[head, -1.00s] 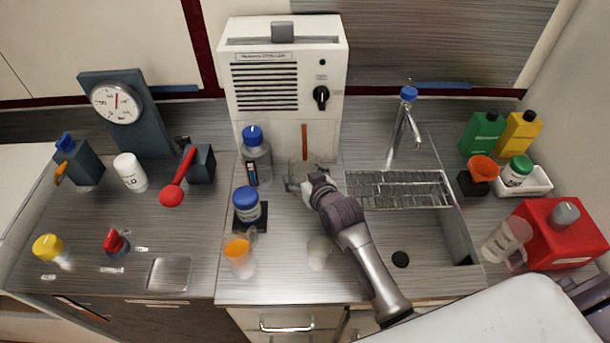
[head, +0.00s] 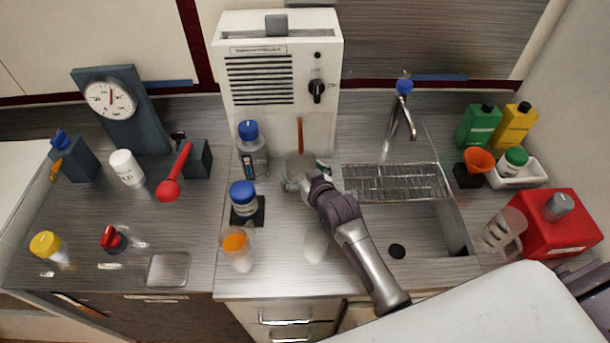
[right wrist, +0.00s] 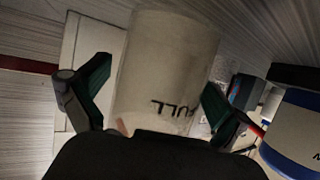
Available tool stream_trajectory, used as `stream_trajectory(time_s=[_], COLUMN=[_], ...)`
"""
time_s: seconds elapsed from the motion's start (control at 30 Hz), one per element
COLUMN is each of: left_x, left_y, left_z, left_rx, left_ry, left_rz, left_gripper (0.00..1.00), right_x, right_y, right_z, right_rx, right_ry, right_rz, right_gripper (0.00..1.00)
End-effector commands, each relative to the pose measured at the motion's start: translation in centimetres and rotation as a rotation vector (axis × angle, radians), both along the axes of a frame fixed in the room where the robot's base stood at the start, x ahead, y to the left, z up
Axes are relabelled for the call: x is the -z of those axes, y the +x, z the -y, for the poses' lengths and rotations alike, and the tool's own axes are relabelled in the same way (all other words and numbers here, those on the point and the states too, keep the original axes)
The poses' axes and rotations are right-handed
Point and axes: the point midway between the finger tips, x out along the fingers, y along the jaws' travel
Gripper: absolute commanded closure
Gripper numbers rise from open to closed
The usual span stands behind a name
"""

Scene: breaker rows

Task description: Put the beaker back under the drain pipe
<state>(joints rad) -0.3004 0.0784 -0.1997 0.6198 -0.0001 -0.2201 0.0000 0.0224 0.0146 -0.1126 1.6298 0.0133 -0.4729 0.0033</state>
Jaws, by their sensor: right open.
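The clear beaker (head: 298,164) stands on the bench at the foot of the white chiller, just below the end of the brown drain pipe (head: 300,135). In the right wrist view the beaker (right wrist: 168,60) fills the middle, and lettering that reads "FULL" shows upside down on it. My right gripper (head: 304,180) is at the beaker from the front. Its fingers (right wrist: 155,85) are open, one on each side of the beaker. In the head view the gripper hides the beaker's lower part. My left gripper is not in view.
A blue-capped bottle (head: 251,160) and a blue-lidded jar (head: 243,198) stand left of my right gripper. The sink rack (head: 395,183) and tap (head: 402,110) are to the right. The bench front centre is clear.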

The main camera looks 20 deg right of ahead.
Motion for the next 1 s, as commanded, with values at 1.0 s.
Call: stream_trajectory(time_s=[1.0], left_x=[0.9], left_y=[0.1], left_z=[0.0], left_rx=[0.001], left_ry=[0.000], left_rz=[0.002], left_gripper=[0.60], right_x=[-4.8], right_y=[-11.0], right_z=[1.3], right_rx=[0.001], right_ry=[0.000], right_rz=[0.000], right_gripper=[0.00])
